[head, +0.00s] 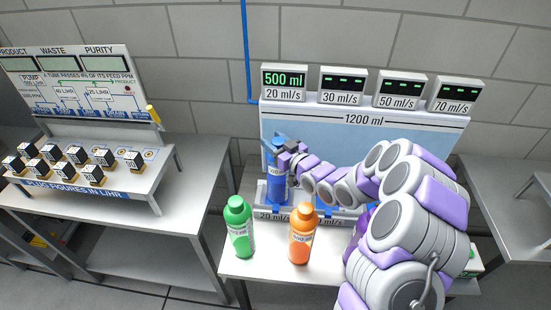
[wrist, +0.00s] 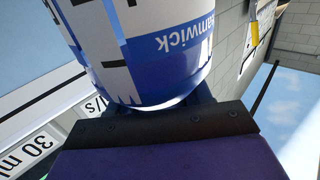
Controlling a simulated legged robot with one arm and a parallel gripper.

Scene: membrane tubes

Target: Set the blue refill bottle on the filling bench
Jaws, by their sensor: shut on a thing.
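The blue refill bottle (head: 277,184) stands upright at the filling bench (head: 262,265), in front of the pale blue panel and at the left station, the one marked 20 ml/s. My gripper (head: 284,158) is shut on the bottle from the right, near its upper part. In the wrist view the bottle (wrist: 170,75) fills the upper middle, with a white and blue label. The gripper (wrist: 165,120) shows as a dark edge under it. I cannot tell whether the bottle's base touches the station.
A green bottle (head: 238,228) and an orange bottle (head: 302,235) stand on the front of the bench. A purple bottle is partly hidden by my arm. Several displays top the panel (head: 365,140); the leftmost (head: 284,80) reads 500 ml. A table with several small cubes (head: 103,157) is at left.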

